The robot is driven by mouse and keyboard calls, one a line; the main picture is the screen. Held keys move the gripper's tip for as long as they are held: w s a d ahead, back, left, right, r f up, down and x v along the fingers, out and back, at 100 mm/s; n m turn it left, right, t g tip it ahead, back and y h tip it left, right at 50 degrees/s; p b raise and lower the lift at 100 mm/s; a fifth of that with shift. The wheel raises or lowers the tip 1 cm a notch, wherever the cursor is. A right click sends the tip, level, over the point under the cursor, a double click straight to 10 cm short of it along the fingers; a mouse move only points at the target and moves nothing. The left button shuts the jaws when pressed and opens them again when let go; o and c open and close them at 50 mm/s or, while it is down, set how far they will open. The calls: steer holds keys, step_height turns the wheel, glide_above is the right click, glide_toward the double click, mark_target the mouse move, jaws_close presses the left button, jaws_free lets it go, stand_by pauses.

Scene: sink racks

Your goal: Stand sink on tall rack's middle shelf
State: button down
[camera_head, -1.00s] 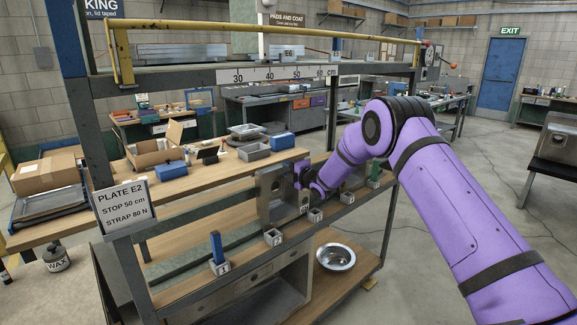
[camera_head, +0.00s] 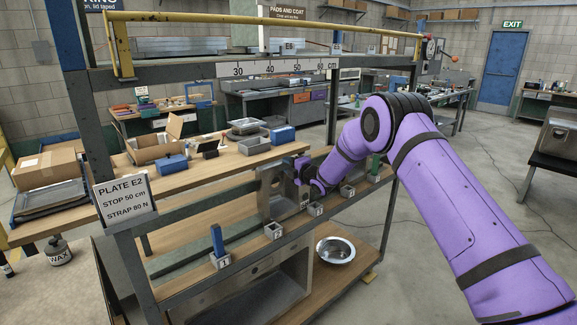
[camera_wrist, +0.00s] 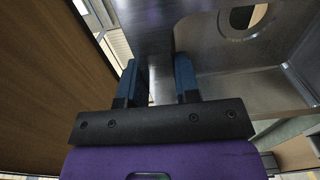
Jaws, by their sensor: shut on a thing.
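The sink (camera_head: 270,196) is a grey metal basin unit held on edge inside the tall rack, at middle-shelf height, behind the front rail (camera_head: 190,285). My gripper (camera_head: 298,172) is shut on its upper right edge. In the wrist view, the blue fingertips of my gripper (camera_wrist: 158,80) straddle the sink's metal edge, and a round hole shows in the sink's panel (camera_wrist: 215,50). The rail and arm partly hide the sink's lower part, so I cannot tell whether it touches the shelf (camera_head: 190,238).
Numbered blocks stand along the front rail, including block 1 with a blue post (camera_head: 220,250) and block 2 (camera_head: 273,231). A round bowl (camera_head: 335,250) and a large metal sink unit (camera_head: 245,290) occupy the lower shelf. A yellow bar (camera_head: 260,25) and ruler beam (camera_head: 285,69) cross above.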

steer(key=shift+f, duration=0.2)
stand_by(0.6)
steer(key=c, duration=0.8)
jaws_free()
steer(key=shift+f, duration=0.15)
steer(key=shift+s, duration=0.15)
steer(key=v, duration=1)
steer(key=shift+s+d, duration=0.15)
steer(key=shift+s, duration=0.05)
